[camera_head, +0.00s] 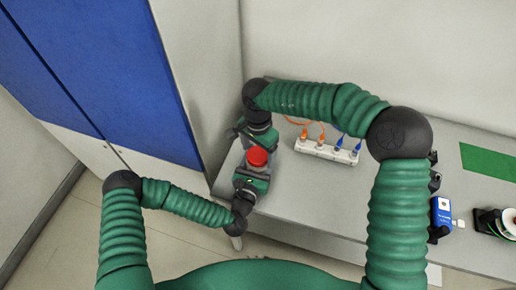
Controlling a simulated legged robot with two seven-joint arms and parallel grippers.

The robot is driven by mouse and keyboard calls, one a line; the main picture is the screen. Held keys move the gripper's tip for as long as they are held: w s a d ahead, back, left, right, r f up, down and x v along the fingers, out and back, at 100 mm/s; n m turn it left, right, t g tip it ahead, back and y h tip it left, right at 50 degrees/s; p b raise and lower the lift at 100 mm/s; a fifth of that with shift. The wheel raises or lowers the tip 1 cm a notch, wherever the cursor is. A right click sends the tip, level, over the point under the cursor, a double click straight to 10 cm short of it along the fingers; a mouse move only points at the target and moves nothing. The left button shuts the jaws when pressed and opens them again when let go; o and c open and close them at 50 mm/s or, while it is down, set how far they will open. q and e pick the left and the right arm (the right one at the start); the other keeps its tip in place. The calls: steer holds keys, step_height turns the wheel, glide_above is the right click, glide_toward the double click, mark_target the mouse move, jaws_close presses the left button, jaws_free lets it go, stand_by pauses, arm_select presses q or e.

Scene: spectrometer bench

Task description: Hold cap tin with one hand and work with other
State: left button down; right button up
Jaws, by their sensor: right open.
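A round red cap (257,157), which looks like the cap tin's top, shows at the left end of the grey bench. Its lower part is hidden. My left gripper (252,177) comes up from the front and its end is right at the red cap. I cannot tell whether its fingers are around the tin or only beside it. My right gripper (243,133) reaches over from the right and points down just behind and left of the red cap. It is open, and its fingers are small and dark in this view.
A white strip (326,150) with orange and blue plugged cables lies on the bench (300,190). A blue-and-white box (441,213), a dark holder with a white roll (495,222) and a green sheet (489,161) are at right. A blue cabinet (110,70) stands left.

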steer(key=c, duration=1.5)
steer(key=m, duration=0.4)
steer(key=shift+m, duration=0.3)
steer(key=m, duration=1.4)
steer(key=shift+a, duration=0.1)
steer(key=o, duration=1.6)
steer(key=shift+r, duration=2.25)
